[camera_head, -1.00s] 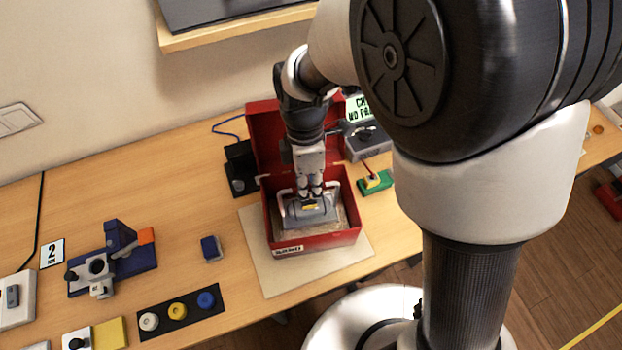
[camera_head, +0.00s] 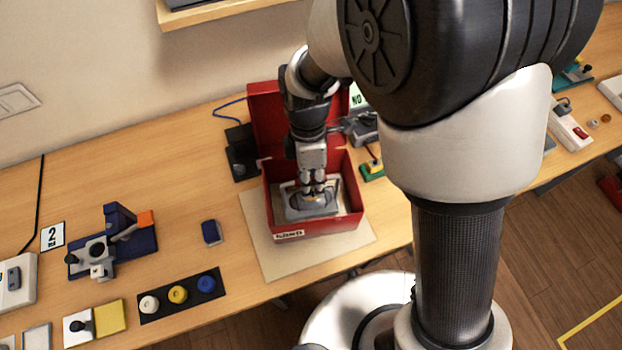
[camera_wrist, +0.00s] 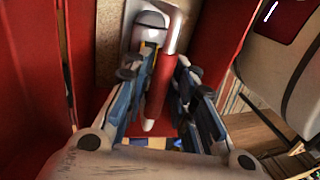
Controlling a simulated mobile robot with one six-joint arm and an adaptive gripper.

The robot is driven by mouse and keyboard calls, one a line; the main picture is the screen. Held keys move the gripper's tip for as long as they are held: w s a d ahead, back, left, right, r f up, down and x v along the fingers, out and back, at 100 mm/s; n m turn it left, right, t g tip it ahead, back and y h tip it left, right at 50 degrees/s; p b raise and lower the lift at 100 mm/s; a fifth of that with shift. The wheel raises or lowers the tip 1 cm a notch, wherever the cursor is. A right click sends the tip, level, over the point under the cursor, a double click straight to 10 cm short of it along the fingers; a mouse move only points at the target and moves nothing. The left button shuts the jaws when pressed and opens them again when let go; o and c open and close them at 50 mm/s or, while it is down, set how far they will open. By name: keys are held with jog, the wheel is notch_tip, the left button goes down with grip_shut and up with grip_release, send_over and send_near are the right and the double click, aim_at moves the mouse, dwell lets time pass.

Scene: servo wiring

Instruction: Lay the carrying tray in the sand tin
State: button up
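The carrying tray (camera_head: 296,210), grey with a pale frame, sits inside the sand tin at its left and middle. In the wrist view a pale part of it (camera_wrist: 172,36) shows past my fingertips. The sand tin (camera_head: 318,228) is an open red box with its lid raised at the back. Sand (camera_wrist: 108,38) shows along its floor. My gripper (camera_head: 316,192) points down into the tin, right at the tray. In the wrist view my two fingers (camera_wrist: 168,75) stand apart with red and white surfaces visible between them. Contact with the tray is hidden.
The tin stands on a beige mat (camera_head: 268,262). A blue block (camera_head: 211,232), a black strip with coloured knobs (camera_head: 181,296) and a blue fixture (camera_head: 120,245) lie to the left. A green block (camera_head: 371,171) is close on the right. A shelf (camera_head: 215,30) overhangs the back.

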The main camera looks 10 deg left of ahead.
jog(key=shift+o, duration=0.9)
jog(key=shift+r, duration=0.1)
notch_tip(320, 180, up, 12)
jog(key=w+p, duration=0.2)
jog(key=p, duration=0.1)
jog(key=s+d+r+m+t+y, duration=0.1)
jog(key=s+d+r+m+t, duration=0.1)
jog(key=d+r+m, duration=0.75)
jog(key=s+d+r+m+t, duration=0.3)
jog(key=s+d+m+t, duration=0.1)
jog(key=s+d+m, duration=0.5)
jog(key=d+m, duration=0.2)
jog(key=m, duration=0.1)
jog(key=shift+m+t, duration=0.3)
jog(key=shift+m, duration=0.05)
jog(key=shift+s+f, duration=0.1)
